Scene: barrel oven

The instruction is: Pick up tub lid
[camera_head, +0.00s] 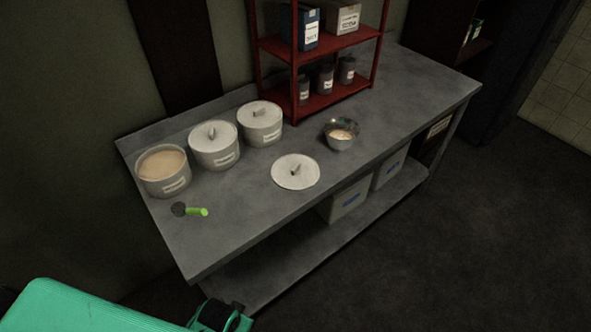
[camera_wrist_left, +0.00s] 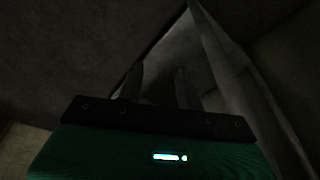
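A round white tub lid (camera_head: 286,179) with a small upright handle lies flat on the grey table (camera_head: 245,208), near its front edge. An open tub (camera_head: 168,186) with beige contents stands at the table's left end. Two more white tubs, a middle one (camera_head: 217,158) and a right one (camera_head: 263,134), stand beside it with lids on. My left gripper (camera_wrist_left: 158,78) shows in the left wrist view with its two fingers apart and nothing visible between them. The lid cannot be made out in that dark view. My right gripper is not in view.
A green-handled scoop (camera_head: 197,212) lies in front of the open tub. A metal bowl (camera_head: 340,140) with pale contents stands right of the lid. A red shelf (camera_head: 318,102) with boxes and jars stands at the back. White bins (camera_head: 348,205) sit on the lower shelf.

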